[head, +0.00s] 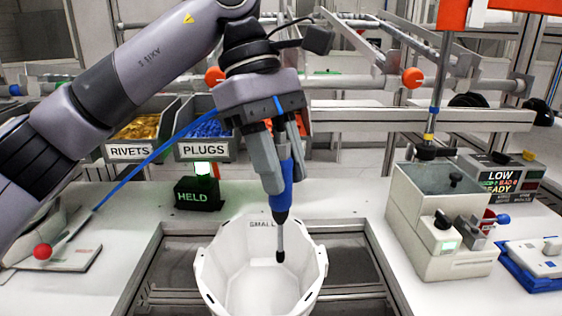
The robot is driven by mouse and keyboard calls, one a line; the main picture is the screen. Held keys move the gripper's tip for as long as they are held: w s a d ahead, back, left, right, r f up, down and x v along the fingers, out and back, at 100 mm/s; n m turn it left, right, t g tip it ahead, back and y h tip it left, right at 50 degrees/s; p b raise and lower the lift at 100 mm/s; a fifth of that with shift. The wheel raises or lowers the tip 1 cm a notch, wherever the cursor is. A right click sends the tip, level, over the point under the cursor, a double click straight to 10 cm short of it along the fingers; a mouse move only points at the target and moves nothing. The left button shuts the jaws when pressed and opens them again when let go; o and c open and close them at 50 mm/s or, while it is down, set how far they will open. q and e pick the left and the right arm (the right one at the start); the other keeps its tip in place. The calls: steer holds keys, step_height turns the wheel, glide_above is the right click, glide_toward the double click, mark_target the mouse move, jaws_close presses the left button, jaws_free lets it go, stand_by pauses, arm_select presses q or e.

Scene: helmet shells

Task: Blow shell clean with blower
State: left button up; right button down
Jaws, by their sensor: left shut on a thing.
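A white helmet shell (225,262) marked "SMALL" sits open side up in the frame at the bottom middle of the head view. My left gripper (277,160) points down above the shell. It is shut on a blue blower (281,193) with a grey nozzle. The nozzle tip reaches over the shell's opening; I cannot tell whether it touches the inside. A blue hose (150,160) runs from the gripper down to the left. My right gripper is not in view.
Bins labelled "RIVETS" (130,152) and "PLUGS" (205,151) stand behind on the left. A dark box reading "HELD" (197,196) has a lit green lamp. A beige machine (440,235) stands at right, near a blue tray (530,278).

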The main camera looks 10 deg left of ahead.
mark_target(288, 124)
arm_select(q)
step_height(288, 124, up, 7)
steer(key=p, duration=0.5)
steer(key=shift+r+p, duration=0.2)
steer(key=shift+p, duration=0.2)
steer(key=shift+r, duration=1.25)
